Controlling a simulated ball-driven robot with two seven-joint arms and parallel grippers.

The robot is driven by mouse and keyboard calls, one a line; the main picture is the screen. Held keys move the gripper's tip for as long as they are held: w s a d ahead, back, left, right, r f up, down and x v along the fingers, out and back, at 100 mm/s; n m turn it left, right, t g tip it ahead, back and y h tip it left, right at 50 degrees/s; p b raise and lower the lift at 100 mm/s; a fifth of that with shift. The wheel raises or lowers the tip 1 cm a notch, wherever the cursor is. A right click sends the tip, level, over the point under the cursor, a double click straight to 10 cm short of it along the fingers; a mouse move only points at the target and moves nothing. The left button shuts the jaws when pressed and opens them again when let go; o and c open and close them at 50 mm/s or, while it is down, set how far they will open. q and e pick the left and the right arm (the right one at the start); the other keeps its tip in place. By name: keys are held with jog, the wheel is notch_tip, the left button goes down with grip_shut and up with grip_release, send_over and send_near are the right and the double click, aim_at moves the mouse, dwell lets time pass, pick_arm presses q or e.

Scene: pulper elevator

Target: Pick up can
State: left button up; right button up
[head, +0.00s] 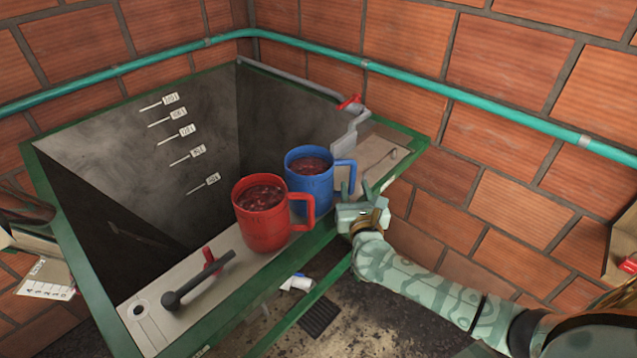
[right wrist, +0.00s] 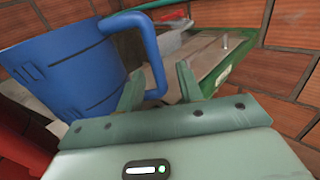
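A blue can (head: 311,180) with a side handle, filled with dark red stuff, stands upright on the ledge of a green-rimmed tank (head: 205,262). A similar red can (head: 262,222) stands in front of it, to its left. My right gripper (head: 354,188) is at the blue can's handle, on its right side. In the right wrist view the blue can (right wrist: 72,62) fills the upper left, and its handle runs down between the two spread fingers of my right gripper (right wrist: 158,84). Whether they touch the handle, I cannot tell. My left gripper is not in view.
A lever with a dark handle (head: 203,283) lies on the ledge, left of the red can. A red valve (head: 349,101) and grey pipe are behind. A teal pipe (head: 480,112) runs along the brick walls. The tank has a deep open hollow left of the cans.

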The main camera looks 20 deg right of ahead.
aim_at(352, 183)
jog(key=x, duration=0.3)
jog(key=shift+w, duration=0.25)
jog(key=shift+s+a, duration=0.1)
grip_shut()
jog(key=shift+r, duration=0.1)
dwell(0.9)
